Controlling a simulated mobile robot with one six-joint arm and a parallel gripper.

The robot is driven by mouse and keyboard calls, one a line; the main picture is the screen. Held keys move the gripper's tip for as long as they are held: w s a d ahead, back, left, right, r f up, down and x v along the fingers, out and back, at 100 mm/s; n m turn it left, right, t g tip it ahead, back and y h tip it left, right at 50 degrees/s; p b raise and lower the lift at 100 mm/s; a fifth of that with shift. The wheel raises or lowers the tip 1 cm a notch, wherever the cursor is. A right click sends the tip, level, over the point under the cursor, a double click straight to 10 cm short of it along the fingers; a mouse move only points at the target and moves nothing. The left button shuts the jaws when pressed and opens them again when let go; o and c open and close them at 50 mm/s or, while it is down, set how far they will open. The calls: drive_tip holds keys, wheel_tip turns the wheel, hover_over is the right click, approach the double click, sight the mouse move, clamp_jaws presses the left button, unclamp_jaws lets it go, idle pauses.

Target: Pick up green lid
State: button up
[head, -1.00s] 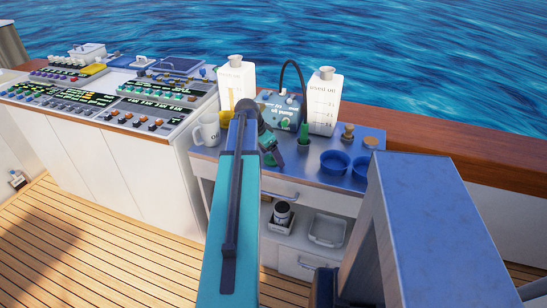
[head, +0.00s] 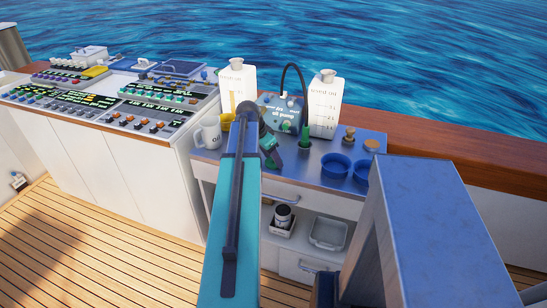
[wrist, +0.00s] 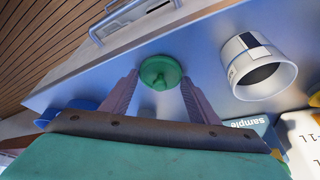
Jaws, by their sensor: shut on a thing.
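In the head view my gripper (head: 270,148) is over the counter's left part, partly hidden behind my arm, and only a bit of green shows there.
A white mug (head: 208,137) stands left of my gripper. The oil pump box (head: 280,113), two white bottles (head: 326,105) and a green-handled nozzle (head: 305,137) stand behind and right. Blue bowls (head: 335,165) sit farther right. In the wrist view, a white cup (wrist: 247,82) is close on the right.

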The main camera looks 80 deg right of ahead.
drive_tip(key=shift+r+b, duration=0.3)
drive_tip(key=shift+r, duration=1)
drive_tip(key=w+a+r+b, duration=0.1)
drive_tip(key=w+a, duration=0.1)
drive_tip(key=a, duration=0.5)
drive_tip(key=w+a+r+b, duration=0.1)
drive_tip(key=w+a, duration=0.1)
drive_tip(key=a, duration=0.5)
drive_tip(key=shift+w+a+r, duration=0.2)
drive_tip(key=shift+w+a, duration=0.2)
drive_tip(key=shift+w, duration=0.1)
